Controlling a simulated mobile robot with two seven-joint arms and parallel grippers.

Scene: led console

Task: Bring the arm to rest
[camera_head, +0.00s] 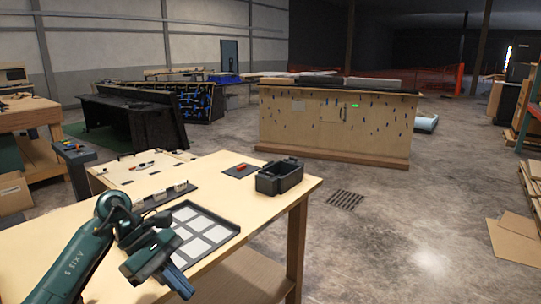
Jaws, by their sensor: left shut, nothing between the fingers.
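My left arm (85,258) comes in from the lower left, over the wooden table (110,270). My left gripper (185,285) is shut and empty, with its fingers pointing down and to the right at the table's near edge. It hides part of a black tray (232,229) that holds several pale square pieces. My right gripper is not in view.
A black bin (279,178) stands at the table's far right corner, beside a dark plate (240,170) with a red piece. A console board (140,170) with small parts sits at the back left.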

